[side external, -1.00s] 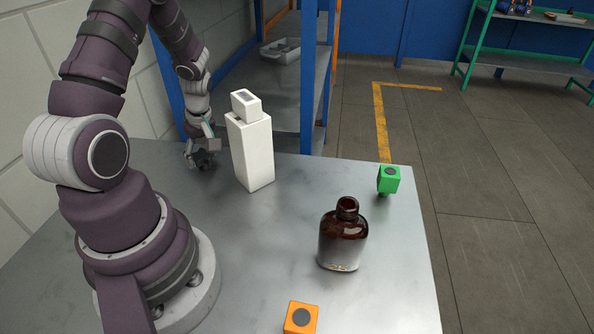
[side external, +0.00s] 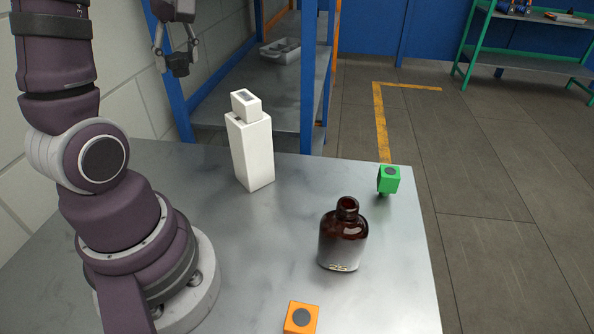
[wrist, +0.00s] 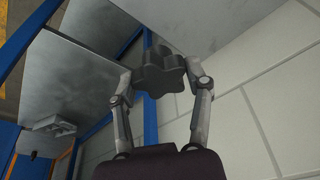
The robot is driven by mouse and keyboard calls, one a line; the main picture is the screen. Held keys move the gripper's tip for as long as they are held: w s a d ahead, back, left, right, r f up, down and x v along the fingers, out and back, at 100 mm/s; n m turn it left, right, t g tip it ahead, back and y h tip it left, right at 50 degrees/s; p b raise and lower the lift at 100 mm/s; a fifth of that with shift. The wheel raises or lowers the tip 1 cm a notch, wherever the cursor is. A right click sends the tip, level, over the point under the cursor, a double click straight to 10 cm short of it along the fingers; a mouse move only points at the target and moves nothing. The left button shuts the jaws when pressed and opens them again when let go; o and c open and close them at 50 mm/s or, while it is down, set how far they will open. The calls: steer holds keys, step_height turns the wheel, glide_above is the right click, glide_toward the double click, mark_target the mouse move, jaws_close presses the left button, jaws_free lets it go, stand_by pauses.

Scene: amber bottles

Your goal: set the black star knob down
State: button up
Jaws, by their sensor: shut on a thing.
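My gripper (side external: 177,60) is raised high at the back left in the side external view, above the table's far left side. It is shut on the black star knob (side external: 178,70). In the wrist view the black star knob (wrist: 164,72) sits between the two fingertips, dark and lobed, clear of any surface. Part of the knob is covered by the fingertips.
A tall white box with a smaller white block on top (side external: 251,148) stands on the grey table (side external: 285,215). Behind is a blue-posted shelf (side external: 311,90) with a grey tray (side external: 281,50).

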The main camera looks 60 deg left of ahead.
steer(key=w+d+m+t, duration=0.2)
steer(key=w+d+m, duration=0.4)
steer(key=w+d, duration=0.35)
steer(key=m, duration=0.5)
glide_above(323, 191)
steer(key=shift+t+h, duration=0.4)
steer(key=f, duration=2)
steer(key=shift+s+d+f, duration=0.3)
steer(key=shift+s+f, duration=0.05)
steer(key=shift+f, duration=0.05)
steer(key=shift+f, duration=0.1)
steer(key=o, duration=1)
steer(key=shift+o, duration=0.2)
